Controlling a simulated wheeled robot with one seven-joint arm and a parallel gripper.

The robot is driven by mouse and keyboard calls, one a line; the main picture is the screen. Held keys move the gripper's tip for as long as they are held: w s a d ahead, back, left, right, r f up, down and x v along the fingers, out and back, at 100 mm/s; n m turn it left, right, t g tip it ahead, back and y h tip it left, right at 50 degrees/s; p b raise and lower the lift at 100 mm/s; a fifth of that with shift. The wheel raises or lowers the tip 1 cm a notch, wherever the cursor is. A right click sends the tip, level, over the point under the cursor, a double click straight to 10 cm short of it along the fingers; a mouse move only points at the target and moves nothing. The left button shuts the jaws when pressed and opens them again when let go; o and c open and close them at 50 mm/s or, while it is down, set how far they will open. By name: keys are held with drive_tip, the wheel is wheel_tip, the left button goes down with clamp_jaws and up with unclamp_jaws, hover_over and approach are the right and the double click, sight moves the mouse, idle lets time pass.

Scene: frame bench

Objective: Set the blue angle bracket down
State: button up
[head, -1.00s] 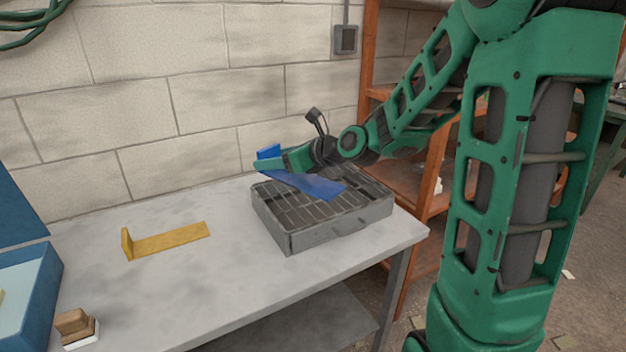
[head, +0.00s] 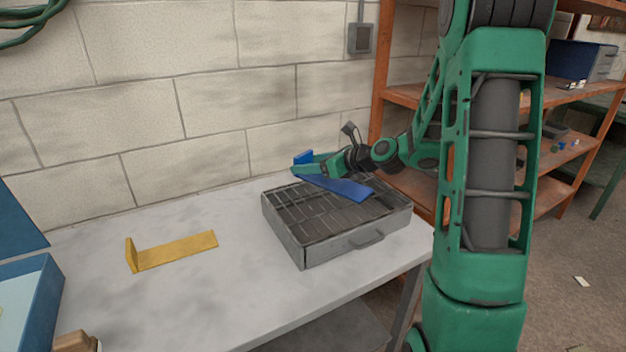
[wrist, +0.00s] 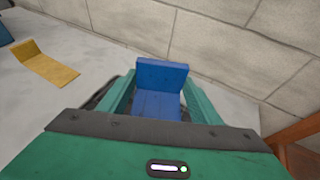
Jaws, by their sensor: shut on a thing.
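The blue angle bracket (head: 348,188) is held in my gripper (head: 318,169) above the back part of the grey compartment case. Its long leg slopes down to the right over the case, and its short leg stands up at the left end. In the wrist view the blue bracket (wrist: 161,76) sits between the two green fingers of my gripper (wrist: 160,98), with its short leg upright at the far end. The fingers are shut on it. I cannot tell whether the bracket touches the case.
The grey case (head: 340,247) stands at the bench's right end. A yellow angle bracket (head: 178,250) lies on the bench (head: 215,300) to the left, with clear surface around it. A blue box (head: 50,290) is at the left edge. A block wall runs behind; an orange shelf (head: 400,95) stands right.

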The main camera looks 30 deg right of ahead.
sight(346, 183)
drive_tip(key=shift+w+d+f, duration=0.2)
drive_tip(key=shift+d+f, duration=0.4)
drive_tip(key=shift+d, duration=0.25)
drive_tip(key=shift+f, duration=1.95)
drive_tip(key=o, duration=1.3)
drive_tip(key=v, duration=1.1)
drive_tip(key=shift+s+d+r, duration=0.15)
drive_tip(key=shift+s, duration=0.3)
